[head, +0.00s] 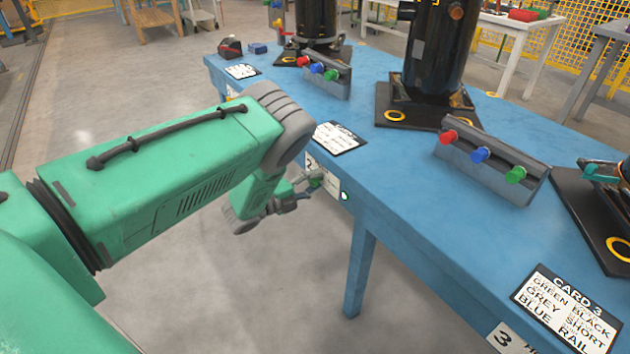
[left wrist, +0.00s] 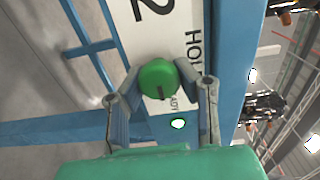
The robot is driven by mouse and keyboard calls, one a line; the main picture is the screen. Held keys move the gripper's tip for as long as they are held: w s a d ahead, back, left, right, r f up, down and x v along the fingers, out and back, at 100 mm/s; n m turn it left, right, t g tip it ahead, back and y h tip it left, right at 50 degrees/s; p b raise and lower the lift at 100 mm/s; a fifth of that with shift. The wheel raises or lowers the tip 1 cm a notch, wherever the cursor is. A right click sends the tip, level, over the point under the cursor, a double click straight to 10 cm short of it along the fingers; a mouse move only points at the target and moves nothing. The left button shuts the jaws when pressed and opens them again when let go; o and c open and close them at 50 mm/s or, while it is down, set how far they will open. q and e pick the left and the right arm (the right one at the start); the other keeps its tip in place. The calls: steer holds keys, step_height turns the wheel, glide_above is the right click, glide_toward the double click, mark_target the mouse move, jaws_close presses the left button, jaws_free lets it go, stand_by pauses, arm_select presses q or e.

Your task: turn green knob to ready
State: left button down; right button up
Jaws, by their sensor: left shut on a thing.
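The green knob (left wrist: 158,76) is on a white label panel (left wrist: 165,35) on the blue table's side. It is round, and a dark line on it points down in the left wrist view. The panel shows a large "2", the letters "HOL" at its right and partly hidden letters "ADY" below the knob. My left gripper (left wrist: 160,82) has its fingers on both sides of the knob and is shut on it. A bright greenish-white lamp (left wrist: 178,123) shows below the knob. In the head view my left gripper (head: 306,186) is at the table edge. My right gripper is not seen.
The blue table (head: 400,185) carries black cylinders, grey boxes with red, blue and green knobs (head: 490,163), and cards including card 3 (head: 567,311). A table leg (head: 360,270) stands right of my left gripper. The floor below that gripper is clear.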

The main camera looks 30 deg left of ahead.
arm_select(q)
steer(key=shift+s+a+f, duration=0.1)
steer(key=shift+s+f, duration=0.15)
steer(key=shift+f, duration=0.1)
steer(key=c, duration=1.2)
jaws_free()
steer(key=shift+o, duration=0.2)
steer(key=shift+r, duration=0.1)
steer(key=shift+a, duration=0.1)
steer(key=v, duration=1.2)
